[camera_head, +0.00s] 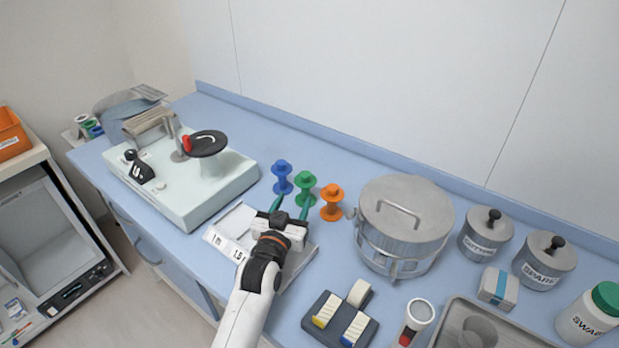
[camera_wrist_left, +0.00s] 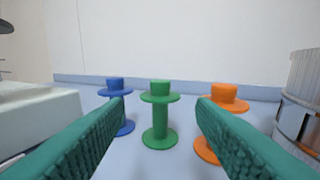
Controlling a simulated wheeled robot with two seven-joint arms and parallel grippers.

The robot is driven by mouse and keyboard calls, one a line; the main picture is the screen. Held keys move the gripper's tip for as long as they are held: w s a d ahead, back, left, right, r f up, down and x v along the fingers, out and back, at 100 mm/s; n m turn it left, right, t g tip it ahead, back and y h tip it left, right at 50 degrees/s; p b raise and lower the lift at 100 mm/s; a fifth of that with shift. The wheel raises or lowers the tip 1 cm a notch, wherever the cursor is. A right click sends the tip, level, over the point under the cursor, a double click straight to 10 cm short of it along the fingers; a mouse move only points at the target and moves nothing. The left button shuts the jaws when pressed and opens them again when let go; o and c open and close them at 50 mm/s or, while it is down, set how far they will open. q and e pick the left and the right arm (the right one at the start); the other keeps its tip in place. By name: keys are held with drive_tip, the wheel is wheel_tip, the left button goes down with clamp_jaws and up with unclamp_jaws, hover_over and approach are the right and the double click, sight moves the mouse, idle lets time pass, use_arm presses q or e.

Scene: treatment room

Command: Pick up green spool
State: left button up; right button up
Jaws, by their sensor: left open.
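The green spool (camera_head: 305,187) stands upright on the blue counter, between the blue spool (camera_head: 282,176) and the orange spool (camera_head: 331,202). My left gripper (camera_head: 291,207) is open and empty, just in front of the green spool. In the left wrist view the green spool (camera_wrist_left: 159,115) shows upright between the two teal fingers, a little beyond their tips. The blue spool (camera_wrist_left: 117,104) is partly behind the left finger and the orange spool (camera_wrist_left: 224,98) partly behind the right finger. My right gripper is not in view.
A white tray-like board (camera_head: 240,222) with number labels lies under my left gripper. A pale machine (camera_head: 190,180) stands to the left, and a round metal drum (camera_head: 405,215) close on the right. Behind the spools the counter (camera_head: 318,150) is clear up to the wall.

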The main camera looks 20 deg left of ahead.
sight(304, 179)
use_arm(q)
drive_tip(key=w, duration=0.4)
drive_tip(key=shift+w+r+p, duration=0.25)
drive_tip(key=shift+w+p, duration=0.05)
drive_tip(key=shift+p, duration=0.1)
drive_tip(key=shift+w, duration=0.3)
drive_tip(key=w+p, duration=0.1)
drive_tip(key=w, duration=0.3)
drive_tip(key=shift+w, duration=0.65)
drive_tip(key=shift+s, duration=0.1)
drive_tip(key=shift+c, duration=0.8)
drive_tip(key=c, duration=0.9)
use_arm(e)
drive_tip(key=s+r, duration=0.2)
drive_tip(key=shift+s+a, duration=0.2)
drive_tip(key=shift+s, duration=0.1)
